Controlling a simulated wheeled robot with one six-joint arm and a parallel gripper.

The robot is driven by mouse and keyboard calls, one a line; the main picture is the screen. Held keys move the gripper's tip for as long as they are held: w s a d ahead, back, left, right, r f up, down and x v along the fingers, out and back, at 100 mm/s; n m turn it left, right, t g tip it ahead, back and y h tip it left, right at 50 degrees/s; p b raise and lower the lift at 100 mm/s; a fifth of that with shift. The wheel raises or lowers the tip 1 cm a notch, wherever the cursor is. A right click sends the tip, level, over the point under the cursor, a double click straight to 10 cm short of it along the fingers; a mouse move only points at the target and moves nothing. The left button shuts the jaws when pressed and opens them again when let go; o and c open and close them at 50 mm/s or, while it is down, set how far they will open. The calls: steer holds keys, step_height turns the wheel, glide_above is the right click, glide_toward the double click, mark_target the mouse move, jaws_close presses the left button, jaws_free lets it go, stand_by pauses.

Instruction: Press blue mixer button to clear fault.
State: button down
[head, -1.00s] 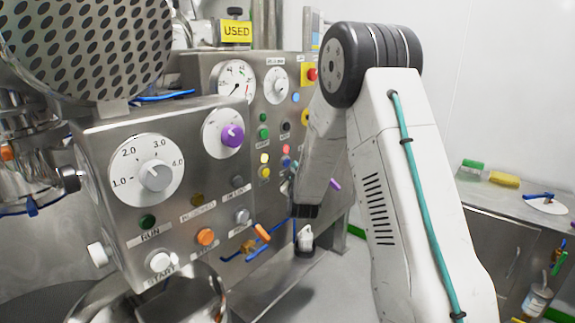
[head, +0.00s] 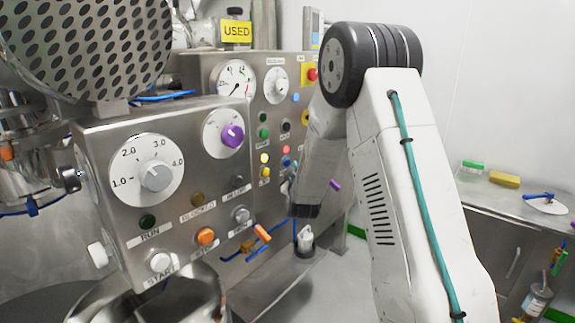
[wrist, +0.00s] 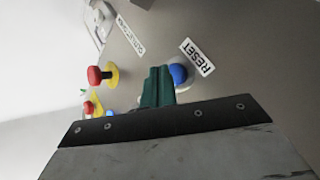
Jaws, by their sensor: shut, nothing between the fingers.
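In the wrist view a round blue button (wrist: 179,74) on a pale collar sits on the metal panel beside a "RESET" label (wrist: 197,57). My gripper (wrist: 159,72) shows as two dark green fingers pressed together, with nothing held. The fingertips are just left of the blue button in the picture and overlap its edge; I cannot tell whether they touch it. In the head view the fingers are hidden by my arm. Small blue buttons show there on the rear panel (head: 296,97), but I cannot tell which one is the reset button.
A red mushroom button (wrist: 95,75) on a yellow base stands out from the panel near the fingers. In the head view the nearer control box (head: 170,220) has dials and knobs. A small white bottle (head: 305,238) stands below. A side bench (head: 500,205) is at right.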

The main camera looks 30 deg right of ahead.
steer(key=shift+w, duration=0.15)
steer(key=shift+w+a, duration=0.2)
steer(key=shift+w, duration=0.1)
steer(key=shift+w+a, duration=0.1)
steer(key=shift+w, duration=0.3)
stand_by(0.7)
steer(key=shift+s, duration=0.15)
steer(key=shift+s+d, duration=0.3)
steer(key=shift+s, duration=0.4)
steer(key=s, duration=0.1)
steer(key=s+d, duration=0.1)
steer(key=s, duration=0.2)
steer(key=shift+s+d, duration=0.35)
stand_by(0.8)
